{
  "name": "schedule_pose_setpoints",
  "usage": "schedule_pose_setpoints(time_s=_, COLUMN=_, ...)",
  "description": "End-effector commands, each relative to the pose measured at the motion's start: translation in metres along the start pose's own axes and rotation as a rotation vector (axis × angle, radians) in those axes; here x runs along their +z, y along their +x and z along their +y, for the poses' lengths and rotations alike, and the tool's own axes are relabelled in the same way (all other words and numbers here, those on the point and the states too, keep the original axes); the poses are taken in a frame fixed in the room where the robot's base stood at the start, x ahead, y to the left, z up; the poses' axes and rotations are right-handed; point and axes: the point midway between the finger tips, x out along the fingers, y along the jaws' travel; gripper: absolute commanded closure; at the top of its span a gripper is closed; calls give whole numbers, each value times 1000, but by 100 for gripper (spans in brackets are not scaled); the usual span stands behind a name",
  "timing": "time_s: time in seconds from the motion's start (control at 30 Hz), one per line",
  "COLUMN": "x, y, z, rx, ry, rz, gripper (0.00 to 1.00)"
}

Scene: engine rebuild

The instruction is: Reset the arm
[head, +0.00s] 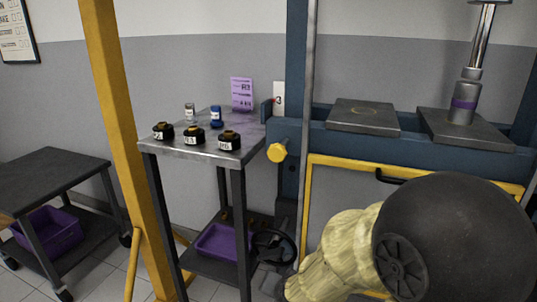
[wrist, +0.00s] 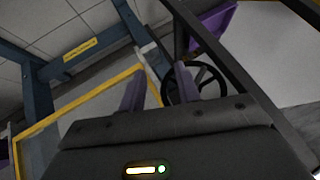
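My gripper (wrist: 170,90) shows in the wrist view with its two dark purple-grey fingers standing apart and nothing between them. Behind the fingers is a black spoked handwheel (wrist: 181,88). In the head view my arm fills the lower right corner as a large dark rounded link and a pale yellow sleeve. The gripper itself does not show in the head view.
A metal stand (head: 185,150) holds several dark labelled pots and small containers; a purple bin (head: 222,241) and the handwheel (head: 274,245) are below. A blue press frame (head: 420,144) is at right, a yellow post (head: 122,120) and dark cart (head: 50,172) at left.

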Motion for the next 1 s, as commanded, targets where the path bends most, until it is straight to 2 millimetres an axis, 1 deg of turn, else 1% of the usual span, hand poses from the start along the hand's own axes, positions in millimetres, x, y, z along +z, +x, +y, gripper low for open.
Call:
schedule_pose_setpoints(time_s=0.03, x=-6, y=-11, z=13, rx=24, ry=-45, rz=-41, gripper=67)
schedule_pose_setpoints(time_s=0.07, x=-7, y=-16, z=21, rx=38, ry=-78, rz=-70, gripper=67)
schedule_pose_setpoints(time_s=0.2, x=-6, y=-40, z=58, rx=104, ry=-216, rz=-201, gripper=67)
schedule_pose_setpoints(time_s=0.37, x=-2, y=-68, z=97, rx=173, ry=-333, rz=-328, gripper=67)
schedule_pose_setpoints(time_s=0.5, x=0, y=-95, z=129, rx=233, ry=-415, rz=-433, gripper=67)
schedule_pose_setpoints(time_s=0.6, x=-10, y=-110, z=119, rx=229, ry=-420, rz=-435, gripper=67)
schedule_pose_setpoints(time_s=0.77, x=-25, y=-131, z=108, rx=228, ry=-418, rz=-434, gripper=67)
schedule_pose_setpoints(time_s=0.87, x=-36, y=-146, z=100, rx=228, ry=-417, rz=-433, gripper=67)
schedule_pose_setpoints(time_s=1.0, x=-55, y=-172, z=88, rx=227, ry=-417, rz=-432, gripper=67)
